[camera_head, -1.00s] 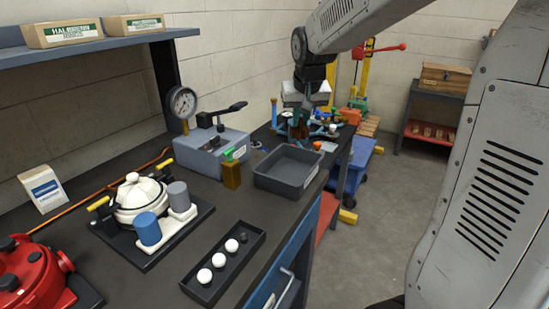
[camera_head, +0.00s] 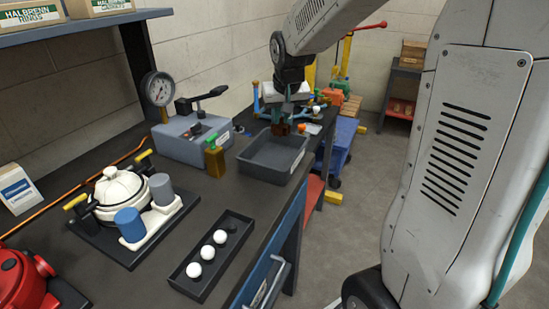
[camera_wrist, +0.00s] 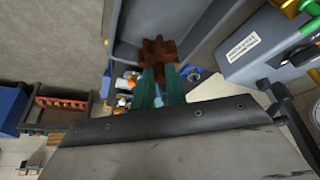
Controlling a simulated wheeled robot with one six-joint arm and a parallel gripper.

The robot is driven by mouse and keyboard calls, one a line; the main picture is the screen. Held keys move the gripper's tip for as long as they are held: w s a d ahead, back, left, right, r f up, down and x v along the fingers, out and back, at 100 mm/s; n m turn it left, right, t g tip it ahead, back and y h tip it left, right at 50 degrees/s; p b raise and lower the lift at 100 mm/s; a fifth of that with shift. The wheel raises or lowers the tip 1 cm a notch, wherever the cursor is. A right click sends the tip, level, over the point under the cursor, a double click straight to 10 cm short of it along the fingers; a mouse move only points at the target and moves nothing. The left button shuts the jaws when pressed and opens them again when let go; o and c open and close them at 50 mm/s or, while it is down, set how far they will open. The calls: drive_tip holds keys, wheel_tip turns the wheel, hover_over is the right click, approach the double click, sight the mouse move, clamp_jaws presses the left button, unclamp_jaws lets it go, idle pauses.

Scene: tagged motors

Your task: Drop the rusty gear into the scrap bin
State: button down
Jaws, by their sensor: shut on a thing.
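The rusty gear (camera_wrist: 157,50) is a brown-red toothed piece, held at the fingertips of my gripper (camera_wrist: 160,76). The teal fingers are shut on it. In the head view the gear (camera_head: 279,129) shows as a small brown patch below my gripper (camera_head: 282,121), at the far rim of a grey open bin (camera_head: 262,170) on the bench. This bin looks empty and carries no label I can read. In the wrist view the bin's grey wall (camera_wrist: 126,52) is beside and behind the gear. I cannot tell the gear's exact height above the rim.
A grey box with a gauge and lever (camera_head: 188,140) and a brown bottle (camera_head: 215,160) stand left of the bin. A black tray with white balls (camera_head: 212,262) lies nearer. Colourful clutter is behind my gripper. A blue wheeled bin (camera_head: 342,145) stands on the floor.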

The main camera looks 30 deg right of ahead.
drive_tip(key=c, duration=1.3)
unclamp_jaws()
drive_tip(key=shift+c, duration=0.2)
drive_tip(key=d+v, duration=0.1)
drive_tip(key=v, duration=0.6)
drive_tip(key=shift+s+a+r, duration=0.2)
drive_tip(key=shift+a+r, duration=0.2)
drive_tip(key=shift+a, duration=0.15)
drive_tip(key=s+a+f+n+g, duration=0.1)
drive_tip(key=s+a, duration=0.2)
drive_tip(key=s, duration=0.6)
drive_tip(key=s+a+f+n+g+y, duration=0.1)
drive_tip(key=s+a, duration=0.3)
drive_tip(key=s, duration=0.5)
drive_tip(key=s+a+f+n, duration=0.1)
drive_tip(key=s+a+f, duration=0.1)
drive_tip(key=s, duration=0.8)
drive_tip(key=shift+a+n+g, duration=0.3)
drive_tip(key=shift+a+g, duration=0.1)
drive_tip(key=shift+a, duration=0.5)
